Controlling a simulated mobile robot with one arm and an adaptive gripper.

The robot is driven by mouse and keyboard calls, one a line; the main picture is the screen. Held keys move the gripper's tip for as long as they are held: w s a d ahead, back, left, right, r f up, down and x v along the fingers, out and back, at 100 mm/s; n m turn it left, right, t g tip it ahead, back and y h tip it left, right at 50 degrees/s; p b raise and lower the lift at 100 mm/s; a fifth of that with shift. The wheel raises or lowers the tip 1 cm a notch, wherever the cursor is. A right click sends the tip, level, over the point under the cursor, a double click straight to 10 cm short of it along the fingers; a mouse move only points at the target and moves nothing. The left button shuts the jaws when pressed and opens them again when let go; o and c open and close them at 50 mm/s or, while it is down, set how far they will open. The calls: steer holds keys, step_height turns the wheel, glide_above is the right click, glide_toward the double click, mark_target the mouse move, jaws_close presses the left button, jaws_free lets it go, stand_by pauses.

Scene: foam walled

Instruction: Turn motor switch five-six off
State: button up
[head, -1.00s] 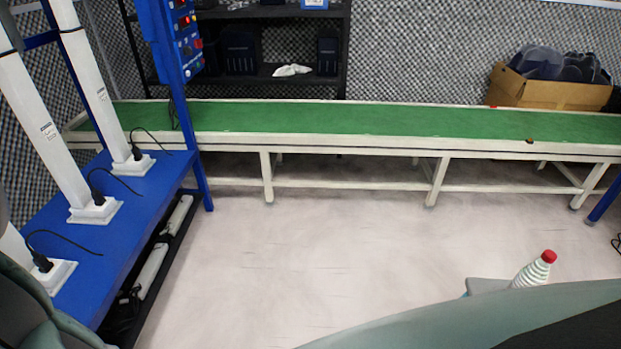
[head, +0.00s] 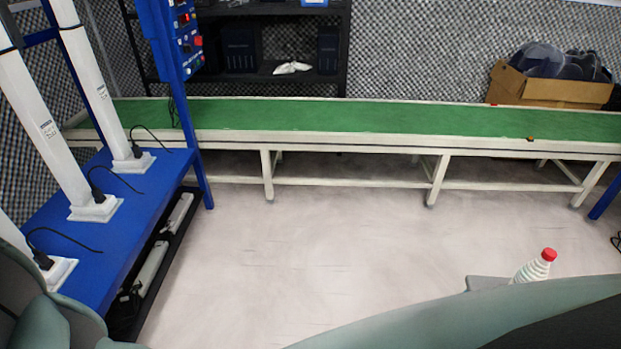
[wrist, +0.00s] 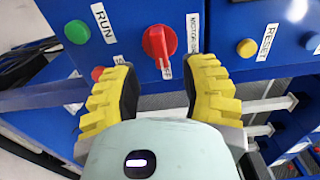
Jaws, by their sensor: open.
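In the wrist view a red rotary switch knob (wrist: 160,43) sits on a blue panel (wrist: 225,35). A label strip beside it begins with "MOTOR"; the rest is too small to read surely. A second label below the knob is partly covered by it. My gripper (wrist: 160,85) has yellow-and-black fingers spread apart, open and empty. The knob shows ahead of the gap between the fingertips; I see no contact. In the head view a blue control panel (head: 186,40) stands on the blue frame at upper left; my gripper is not seen there.
A green button (wrist: 77,32) with a RUN label, a red button (wrist: 97,73) and a yellow RESET button (wrist: 246,48) flank the knob. A green conveyor (head: 350,115) runs along the back. The pale floor (head: 300,240) is clear in the middle.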

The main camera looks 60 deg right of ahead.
steer(key=v, duration=0.7)
steer(key=shift+s, duration=0.3)
steer(key=shift+d, duration=0.15)
